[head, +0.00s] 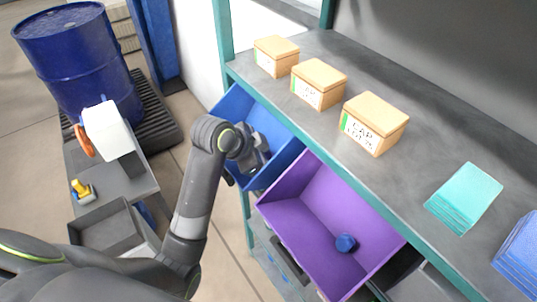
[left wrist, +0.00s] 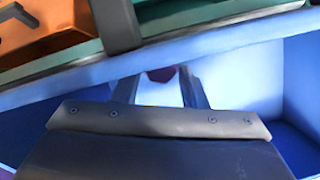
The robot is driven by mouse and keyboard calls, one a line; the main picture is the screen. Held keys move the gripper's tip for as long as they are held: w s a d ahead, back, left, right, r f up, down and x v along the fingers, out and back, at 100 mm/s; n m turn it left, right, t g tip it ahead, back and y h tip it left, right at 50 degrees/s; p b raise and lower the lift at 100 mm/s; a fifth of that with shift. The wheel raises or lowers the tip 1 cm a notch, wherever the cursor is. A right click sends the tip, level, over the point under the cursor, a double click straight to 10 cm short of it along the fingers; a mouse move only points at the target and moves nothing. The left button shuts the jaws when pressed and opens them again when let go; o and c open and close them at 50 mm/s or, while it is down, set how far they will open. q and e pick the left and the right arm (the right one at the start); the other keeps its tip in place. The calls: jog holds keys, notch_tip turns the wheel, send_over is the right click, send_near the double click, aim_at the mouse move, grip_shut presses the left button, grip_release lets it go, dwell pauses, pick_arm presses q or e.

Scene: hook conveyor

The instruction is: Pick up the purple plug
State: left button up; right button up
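A small dark purple thing, which looks like the purple plug (left wrist: 161,74), shows in the left wrist view beyond my left gripper (left wrist: 163,82). Its upper part is cut off by the blue bin's edge. The two fingers stand apart on either side of it, with slim gaps visible, so the gripper looks open. In the head view my left gripper (head: 260,158) reaches down inside the tilted blue bin (head: 234,104), and the plug is hidden there. My right gripper is not in view.
A purple bin (head: 305,209) beside the blue one holds a blue plug (head: 346,243). Several cardboard boxes, including one at the left (head: 276,57), and a teal stack (head: 464,197) stand on the grey shelf above. A blue drum (head: 78,60) stands at the back left.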

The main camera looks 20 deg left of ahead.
pick_arm(q)
jog(key=shift+w+d+f, duration=0.1)
jog(key=shift+w+f, duration=0.15)
jog(key=shift+f, duration=0.1)
jog(key=shift+c, duration=0.2)
jog(key=c, duration=0.6)
jog(key=shift+r, duration=0.1)
jog(key=shift+s+r+b, duration=0.15)
jog(key=shift+r+b, duration=0.05)
jog(key=shift+b, duration=0.4)
jog(key=r+b, duration=0.1)
jog(key=r, duration=0.7)
jog(key=shift+a+r, duration=0.1)
jog(key=shift+a, duration=0.1)
jog(key=s+a+r, duration=0.2)
jog(key=s+a, duration=1)
jog(key=a, duration=0.2)
jog(key=shift+s+a+r, duration=0.35)
